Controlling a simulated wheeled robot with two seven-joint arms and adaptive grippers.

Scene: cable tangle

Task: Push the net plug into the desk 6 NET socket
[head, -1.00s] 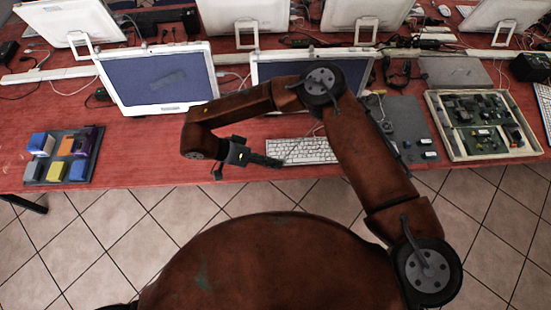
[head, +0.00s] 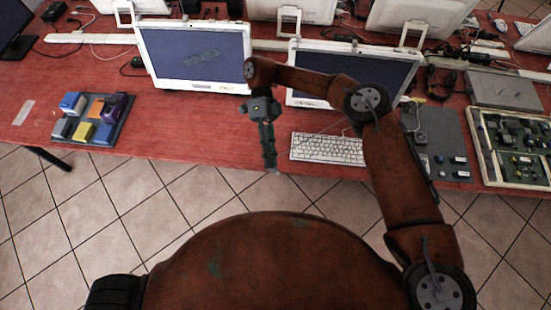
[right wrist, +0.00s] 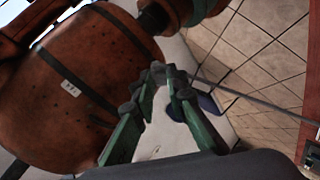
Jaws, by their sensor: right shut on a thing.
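My right gripper (head: 271,167) hangs over the front edge of the red desk, left of the white keyboard, with its fingers pointing down the picture. In the right wrist view its green fingers (right wrist: 168,74) come together at the tips. A thin grey cable (right wrist: 250,97) runs from the tips to the right; the net plug itself is hidden or too small to make out there. A grey panel (head: 436,129) right of the keyboard carries several small labelled blocks (head: 459,160); the labels are unreadable, so I cannot tell which is the desk 6 NET socket. My left gripper is not in view.
The keyboard (head: 326,148) lies between the gripper and the panel. Monitors (head: 195,55) stand behind. A tray of coloured blocks (head: 91,118) sits at the left, an open circuit-board case (head: 515,145) at the right. The desk front left of the gripper is clear.

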